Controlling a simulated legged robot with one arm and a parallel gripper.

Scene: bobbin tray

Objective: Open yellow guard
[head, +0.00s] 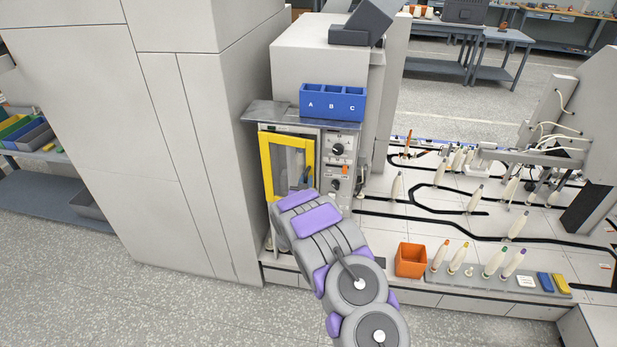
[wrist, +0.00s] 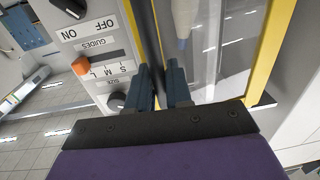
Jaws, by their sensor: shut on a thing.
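The yellow guard (head: 265,168) is a yellow-framed clear door on the front of the grey machine in the head view. Its yellow frame (wrist: 261,62) also shows in the wrist view, with a pale bobbin (wrist: 181,22) behind the clear pane. My gripper (wrist: 160,72) is shut on a dark upright bar, which appears to be the guard's handle (wrist: 151,38), near the edge beside the control panel. In the head view my gripper (head: 306,181) is at the guard's right side, largely hidden by my arm. I cannot tell whether the guard stands slightly ajar.
The control panel (head: 340,160) with knobs and an orange switch is right of the guard. A blue A-B-C bin (head: 333,102) stands on the machine's top. A tall grey cabinet (head: 150,130) is close on the left. An orange box (head: 410,260) and several bobbins stand at right.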

